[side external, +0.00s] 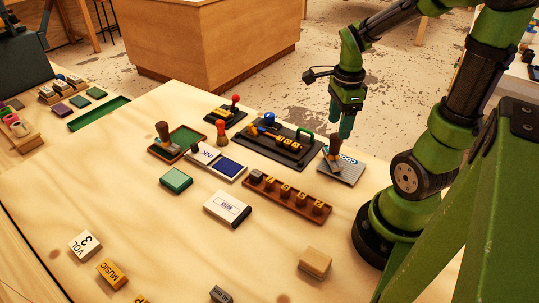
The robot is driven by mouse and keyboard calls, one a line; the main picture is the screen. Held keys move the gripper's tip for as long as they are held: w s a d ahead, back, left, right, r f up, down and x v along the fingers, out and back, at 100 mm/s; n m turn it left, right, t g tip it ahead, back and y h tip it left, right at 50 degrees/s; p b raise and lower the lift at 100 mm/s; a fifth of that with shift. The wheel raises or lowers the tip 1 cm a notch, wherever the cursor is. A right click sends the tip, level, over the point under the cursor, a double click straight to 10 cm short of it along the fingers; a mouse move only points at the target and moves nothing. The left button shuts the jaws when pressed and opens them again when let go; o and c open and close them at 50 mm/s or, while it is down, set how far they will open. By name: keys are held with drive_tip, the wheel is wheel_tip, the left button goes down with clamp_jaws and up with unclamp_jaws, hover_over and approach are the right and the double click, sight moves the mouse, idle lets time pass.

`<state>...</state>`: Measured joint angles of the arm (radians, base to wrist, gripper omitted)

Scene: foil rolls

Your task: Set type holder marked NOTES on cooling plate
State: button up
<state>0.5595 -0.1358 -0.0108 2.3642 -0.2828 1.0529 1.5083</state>
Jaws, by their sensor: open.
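My gripper (346,130) is open and points down just above the grey ridged plate (343,176), which looks like the cooling plate. A type holder with a brown wooden handle (334,147) stands upright on that plate, close to the fingertips and slightly left of them. Nothing shows between the fingers. Another wooden-handled holder (163,136) stands in a green-lined tray (184,132) at the left. I cannot read NOTES on either holder.
A black tray (287,157) with gold type and a brown rack (287,200) of several small stamps lie left of the plate. A blue ink pad (230,167), white box (227,208) and wooden block (314,262) stand nearby.

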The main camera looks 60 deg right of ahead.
wheel_tip(320, 180, up, 5)
drive_tip(key=shift+r, duration=0.1)
drive_tip(key=w+a+r+n+t+y, duration=0.1)
drive_tip(key=a+r+n+t, duration=0.2)
drive_tip(key=a+n, duration=0.5)
drive_tip(key=w+a+r+n+t+y, duration=0.1)
drive_tip(key=a+r+n+t, duration=0.2)
drive_tip(key=a+n, duration=0.5)
drive_tip(key=n+t, duration=0.1)
drive_tip(key=n, duration=0.6)
drive_tip(key=shift+w+a+r, duration=0.2)
drive_tip(key=shift+w+a, duration=0.05)
drive_tip(key=shift+a, duration=0.15)
